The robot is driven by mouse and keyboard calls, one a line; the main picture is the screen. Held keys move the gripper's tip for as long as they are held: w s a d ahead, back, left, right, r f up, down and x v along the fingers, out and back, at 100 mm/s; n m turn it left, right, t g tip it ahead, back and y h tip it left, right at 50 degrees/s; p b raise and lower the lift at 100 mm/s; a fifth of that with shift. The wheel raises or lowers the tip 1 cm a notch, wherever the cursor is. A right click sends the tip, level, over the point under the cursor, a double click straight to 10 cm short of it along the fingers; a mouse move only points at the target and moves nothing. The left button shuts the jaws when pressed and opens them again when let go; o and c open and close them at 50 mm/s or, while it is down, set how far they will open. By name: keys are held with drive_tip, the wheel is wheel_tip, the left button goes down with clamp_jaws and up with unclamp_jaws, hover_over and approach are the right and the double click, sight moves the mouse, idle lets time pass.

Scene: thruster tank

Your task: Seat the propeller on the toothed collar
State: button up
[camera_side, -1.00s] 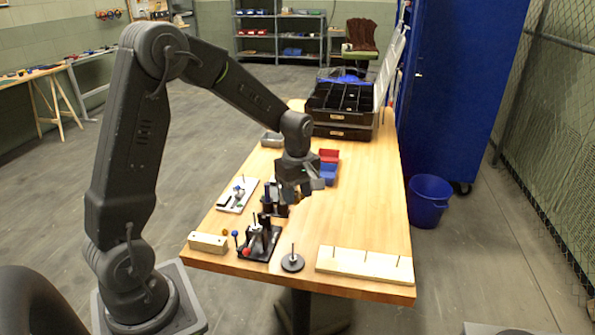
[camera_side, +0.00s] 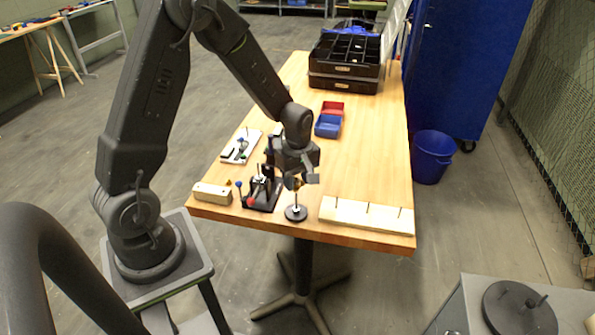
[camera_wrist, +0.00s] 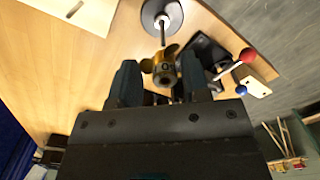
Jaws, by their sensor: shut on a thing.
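The brass propeller (camera_wrist: 165,69) is held between the fingertips of my gripper (camera_wrist: 161,80) in the wrist view. In the side view my gripper (camera_side: 301,181) is low over the table's near part, with the propeller (camera_side: 292,184) partly hidden by its fingers. A thin upright rod on a round grey base (camera_side: 296,213) stands directly below; the base also shows in the wrist view (camera_wrist: 150,14). I cannot tell whether the rod still enters the propeller's bore. A black fixture (camera_side: 262,195) stands just left; I cannot make out the toothed collar.
A wooden strip with pegs (camera_side: 366,215) lies right of the round base. A wooden block (camera_side: 212,193) is at the left edge. Red and blue knobs stand up by the fixture. A white board (camera_side: 241,147), small bins (camera_side: 328,124) and a black organiser (camera_side: 345,60) lie farther back.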

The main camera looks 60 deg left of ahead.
drive_tip(key=shift+f, duration=0.4)
drive_tip(key=shift+f, duration=1.35)
idle(1.2)
drive_tip(key=shift+f, duration=0.25)
drive_tip(key=shift+f, duration=0.2)
drive_tip(key=shift+f, duration=0.35)
drive_tip(key=shift+f, duration=0.45)
idle(0.5)
drive_tip(key=shift+f, duration=0.35)
drive_tip(key=shift+f, duration=0.35)
idle(0.4)
